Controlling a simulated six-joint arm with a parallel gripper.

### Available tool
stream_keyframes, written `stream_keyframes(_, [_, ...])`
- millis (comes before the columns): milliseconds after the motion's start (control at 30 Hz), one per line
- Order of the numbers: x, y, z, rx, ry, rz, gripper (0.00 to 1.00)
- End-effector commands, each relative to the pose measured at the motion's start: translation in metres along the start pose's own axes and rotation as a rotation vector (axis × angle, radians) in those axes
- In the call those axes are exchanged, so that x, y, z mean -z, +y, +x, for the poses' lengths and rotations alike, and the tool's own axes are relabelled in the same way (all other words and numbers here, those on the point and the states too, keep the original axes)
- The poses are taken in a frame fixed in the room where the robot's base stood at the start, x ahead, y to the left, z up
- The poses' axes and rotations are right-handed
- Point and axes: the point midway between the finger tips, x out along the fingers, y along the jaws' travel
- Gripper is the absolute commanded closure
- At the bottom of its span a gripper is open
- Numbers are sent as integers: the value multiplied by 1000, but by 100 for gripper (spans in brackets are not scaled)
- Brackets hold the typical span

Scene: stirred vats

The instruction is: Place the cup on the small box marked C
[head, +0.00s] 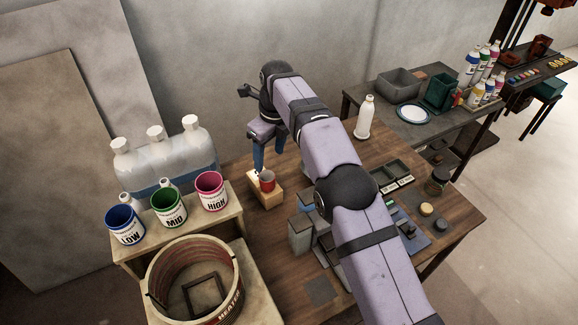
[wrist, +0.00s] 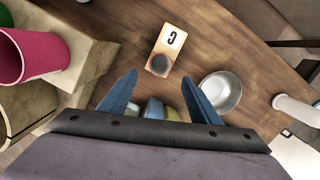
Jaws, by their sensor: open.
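The small box marked C (wrist: 170,38) is pale wood with a white label, and it lies on the wooden table ahead of my fingers in the wrist view. It also shows in the head view (head: 265,199). The small red cup (head: 267,183) stands upright on this box. In the wrist view the cup (wrist: 160,64) is seen from above, with a dark inside, at the box's end nearer my fingers. My gripper (wrist: 159,78) is open, with its blue fingers apart and nothing held between the tips. In the head view my gripper (head: 268,162) is just behind and above the cup.
A metal bowl (wrist: 221,92) is right of the box in the wrist view. Buckets marked LOW (head: 124,226), MID (head: 169,208) and HIGH (head: 210,191) stand on a raised shelf to the left. A white bottle (head: 365,119) stands at the table's back. My arm hides part of the table.

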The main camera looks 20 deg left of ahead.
Motion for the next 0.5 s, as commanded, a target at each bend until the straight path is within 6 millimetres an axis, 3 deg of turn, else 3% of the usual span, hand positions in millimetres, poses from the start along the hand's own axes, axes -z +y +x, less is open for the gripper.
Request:
stream_keyframes(267, [10,-10,-5,4,3,-54,43])
stream_keyframes(367, [27,-22,-12,9,11,-136,43])
stream_keyframes(500, [66,-43,-24,13,29,-313,43])
